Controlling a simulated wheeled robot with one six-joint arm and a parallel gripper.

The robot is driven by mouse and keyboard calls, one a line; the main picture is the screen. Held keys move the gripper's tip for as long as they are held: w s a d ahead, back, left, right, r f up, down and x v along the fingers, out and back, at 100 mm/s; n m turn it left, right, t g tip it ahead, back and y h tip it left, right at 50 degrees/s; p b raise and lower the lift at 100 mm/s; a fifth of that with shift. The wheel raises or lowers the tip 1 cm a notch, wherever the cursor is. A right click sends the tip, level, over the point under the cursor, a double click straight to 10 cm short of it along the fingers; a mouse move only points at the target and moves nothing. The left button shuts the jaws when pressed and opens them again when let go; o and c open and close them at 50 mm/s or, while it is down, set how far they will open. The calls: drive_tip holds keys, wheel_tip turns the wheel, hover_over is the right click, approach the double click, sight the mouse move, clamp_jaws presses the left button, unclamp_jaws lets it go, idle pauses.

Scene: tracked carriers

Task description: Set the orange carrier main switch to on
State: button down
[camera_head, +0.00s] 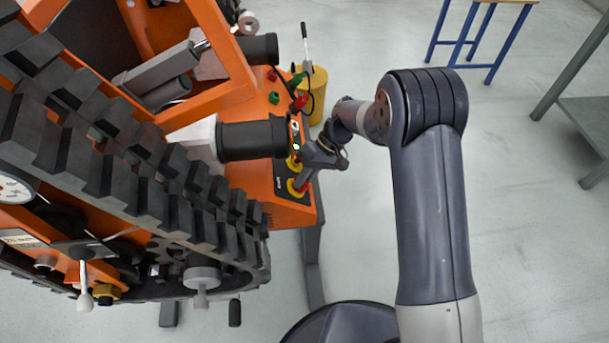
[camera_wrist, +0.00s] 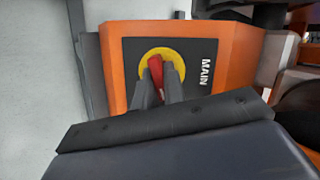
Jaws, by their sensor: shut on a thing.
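The orange carrier (camera_head: 225,112) stands at the left in the head view, with black rubber tracks. Its main switch is a red handle (camera_wrist: 156,68) on a yellow round plate (camera_wrist: 149,60), set in a black panel (camera_wrist: 200,85) marked MAIN in the wrist view. In the head view the yellow plate (camera_head: 293,190) shows near the carrier's lower right corner. My gripper (camera_wrist: 160,85) is shut on the red handle, with a finger on each side of it. The handle sits slightly tilted in the wrist view. The fingers hide its lower part. My gripper (camera_head: 305,180) reaches the panel from the right in the head view.
Red and green knobs (camera_head: 274,98) sit above the panel on the carrier. A yellow cylinder (camera_head: 315,95) stands behind it. A blue-legged table (camera_head: 470,45) and a grey-green bench (camera_head: 585,120) stand at the upper right. The floor between is clear.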

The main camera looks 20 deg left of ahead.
drive_tip(key=shift+w+m+y+p, duration=0.1)
drive_tip(key=shift+m+y+p, duration=0.2)
drive_tip(key=shift+m, duration=1.2)
drive_tip(key=shift+g, duration=0.3)
drive_tip(key=c, duration=1.5)
unclamp_jaws()
drive_tip(key=p+v, duration=0.1)
drive_tip(key=v, duration=0.9)
drive_tip(key=shift+w+d+r, duration=0.2)
drive_tip(key=shift+d, duration=0.1)
drive_tip(key=b+x, duration=0.1)
drive_tip(key=x, duration=1)
drive_tip(key=shift+a, duration=0.1)
drive_tip(key=shift+r, duration=0.1)
